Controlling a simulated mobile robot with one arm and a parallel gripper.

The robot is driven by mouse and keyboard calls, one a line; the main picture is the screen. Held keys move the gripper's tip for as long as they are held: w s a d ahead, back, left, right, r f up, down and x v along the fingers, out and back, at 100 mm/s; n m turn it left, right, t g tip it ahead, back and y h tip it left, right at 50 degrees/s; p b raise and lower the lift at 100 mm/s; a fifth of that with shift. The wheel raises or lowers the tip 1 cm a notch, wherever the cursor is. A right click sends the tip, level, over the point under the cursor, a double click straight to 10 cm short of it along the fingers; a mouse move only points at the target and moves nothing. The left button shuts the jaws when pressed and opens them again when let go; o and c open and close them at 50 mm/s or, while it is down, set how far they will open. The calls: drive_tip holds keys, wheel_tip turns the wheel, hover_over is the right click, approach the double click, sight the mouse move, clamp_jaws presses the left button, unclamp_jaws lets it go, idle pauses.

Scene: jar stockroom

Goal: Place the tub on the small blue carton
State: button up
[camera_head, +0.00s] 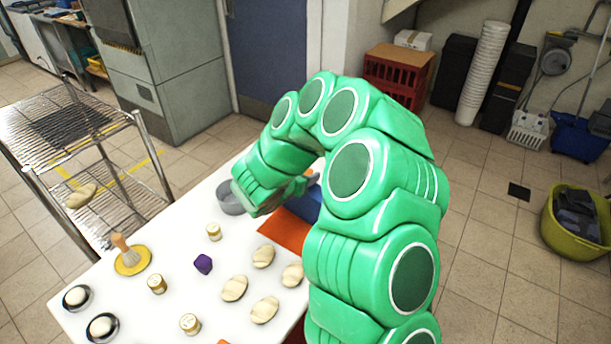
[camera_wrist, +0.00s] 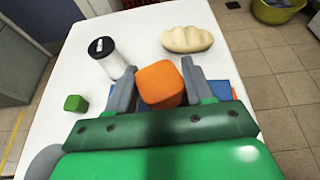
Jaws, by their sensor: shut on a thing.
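The tub (camera_wrist: 160,84) looks like an orange, rounded, box-like thing in the wrist view. My gripper (camera_wrist: 158,72) is shut on it, with one grey finger on each side. A blue surface, apparently the small blue carton (camera_wrist: 224,90), shows behind and beside the right finger, below the tub; most of it is hidden. In the head view, blue (camera_head: 309,204) shows just left of my green arm, partly covered by it. A sliver of orange (camera_head: 312,177) shows above it. I cannot tell whether the tub touches the carton.
A white jar with a black lid (camera_wrist: 113,62), a bread loaf (camera_wrist: 187,40) and a green cube (camera_wrist: 75,103) stand around on the white table. In the head view, several rolls (camera_head: 234,288), small jars, a purple block (camera_head: 203,264) and a grey round dish (camera_head: 229,198) share the tabletop.

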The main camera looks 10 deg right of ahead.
drive_tip(key=shift+f, duration=0.35)
drive_tip(key=o, duration=1.1)
drive_tip(key=shift+c, duration=0.2)
drive_tip(key=shift+r, duration=0.2)
drive_tip(key=v, duration=1.2)
